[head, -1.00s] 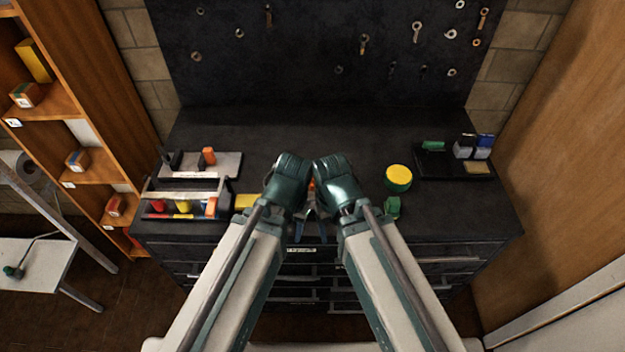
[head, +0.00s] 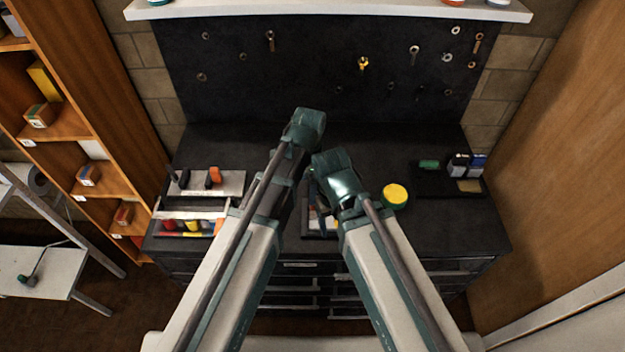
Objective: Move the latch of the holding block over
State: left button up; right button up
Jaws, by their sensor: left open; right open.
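My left gripper (head: 305,128) is the higher one, reaching forward over the middle of the dark bench; its fingers are mostly hidden behind the wrist. My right gripper (head: 338,180) is lower and nearer, just right of the middle; its fingertips are also largely hidden. I see nothing held in either. A small pale-edged tray or block (head: 320,223) lies between the two forearms, partly covered by them. I cannot tell whether it is the holding block, and I cannot make out a latch.
A yellow-topped round tin (head: 395,195) stands right of my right gripper. A dark tray (head: 447,182) with small boxes is at the right. A tool rack (head: 195,215) and a grey plate (head: 225,183) are at the left. A pegboard (head: 310,60) with hardware rises behind.

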pick_arm(q)
jog(key=w+r+m, duration=0.1)
jog(key=w+d+m+p, duration=0.1)
jog(key=w, duration=0.1)
jog(key=w+r+m, duration=0.1)
jog(key=shift+w+d+r, duration=0.15)
jog(key=shift+d+r, duration=0.05)
jog(key=shift+r, duration=0.15)
pick_arm(e)
jog(key=r, duration=0.2)
jog(key=shift+w+r, duration=0.35)
pick_arm(q)
jog(key=shift+f, duration=0.1)
notch_tip(320, 180, down, 14)
jog(key=b, duration=1.3)
jog(key=shift+r, duration=0.2)
pick_arm(e)
notch_tip(320, 180, down, 14)
jog(key=shift+r, duration=0.15)
pick_arm(q)
jog(key=c, duration=1.1)
